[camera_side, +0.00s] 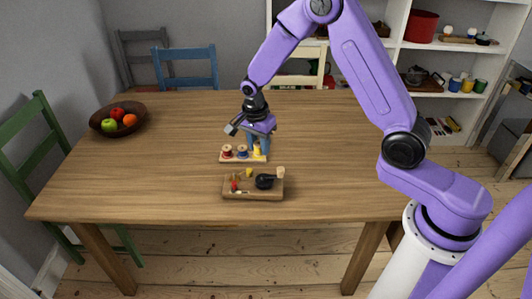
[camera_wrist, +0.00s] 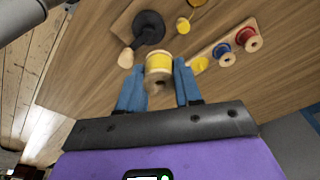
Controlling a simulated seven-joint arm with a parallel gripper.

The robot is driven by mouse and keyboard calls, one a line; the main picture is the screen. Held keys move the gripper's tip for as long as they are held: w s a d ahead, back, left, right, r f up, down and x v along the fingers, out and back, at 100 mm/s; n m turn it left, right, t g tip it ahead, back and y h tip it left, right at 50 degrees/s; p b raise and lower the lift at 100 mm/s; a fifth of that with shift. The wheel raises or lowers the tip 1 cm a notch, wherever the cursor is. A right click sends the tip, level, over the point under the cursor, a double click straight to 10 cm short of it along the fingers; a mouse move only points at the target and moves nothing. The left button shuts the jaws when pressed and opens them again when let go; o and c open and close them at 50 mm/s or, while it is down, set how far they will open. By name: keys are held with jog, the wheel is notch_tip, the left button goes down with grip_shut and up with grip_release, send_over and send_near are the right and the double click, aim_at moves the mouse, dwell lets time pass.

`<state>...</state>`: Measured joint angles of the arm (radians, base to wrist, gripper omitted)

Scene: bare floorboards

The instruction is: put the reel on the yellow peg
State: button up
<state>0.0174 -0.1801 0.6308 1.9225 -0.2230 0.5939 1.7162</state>
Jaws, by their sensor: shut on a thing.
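My gripper (camera_wrist: 159,80) is shut on a reel with yellow thread and pale wooden ends (camera_wrist: 158,68), one blue finger on each side of it. The reel also shows in the side view (camera_side: 257,150), partly hidden by the fingers, at the right end of the rack. The pale wooden rack (camera_side: 236,160) bears a red reel (camera_side: 227,151) and a blue reel (camera_side: 242,151). In the wrist view, the yellow peg (camera_wrist: 200,63) stands at the rack's end beside the blue reel, up and right of the held reel. I cannot tell the held reel's height above the rack.
A fruit bowl (camera_side: 118,121) stands at the table's far left. The table is clear on both sides of the rack.

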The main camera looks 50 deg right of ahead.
jog(key=w+d+f, duration=0.1)
jog(key=w+d, duration=0.2)
jog(key=w+d+f, duration=0.2)
jog(key=w+d, duration=0.1)
jog(key=w, duration=0.1)
jog(key=w+d+f, duration=0.1)
jog(key=w+d, duration=0.2)
jog(key=shift+w+d+f, duration=0.3)
jog(key=shift+d+f, duration=0.05)
jog(key=shift+d, duration=0.05)
jog(key=shift+f, duration=2.5)
jog(key=shift+f, duration=1.75)
jog(key=o, duration=1.2)
jog(key=shift+r, duration=3.55)
